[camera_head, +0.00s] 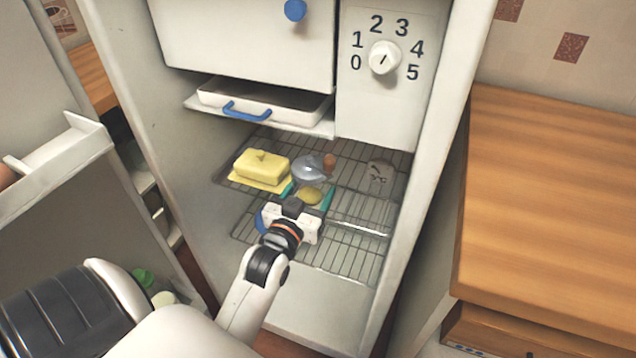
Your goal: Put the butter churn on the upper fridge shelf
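A grey-blue rounded thing (309,170) with a brown knob-like part (329,162) stands on the upper wire shelf (350,166) of the open fridge; it may be the butter churn, but I cannot tell for sure. My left gripper (309,195) reaches into the fridge just in front of it. Its two teal fingers are spread apart, with a small yellow-green round thing (310,194) showing between them. I see no clear contact between the fingers and either thing. My gripper body hides part of the lower shelf (345,250). My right gripper is not in view.
Yellow butter (262,166) sits left on the upper shelf, and a grey marked item (380,178) sits right. A white drawer with a blue handle (246,111) hangs above. A fridge door (55,160) stands open at left; a wooden counter (550,210) is at right.

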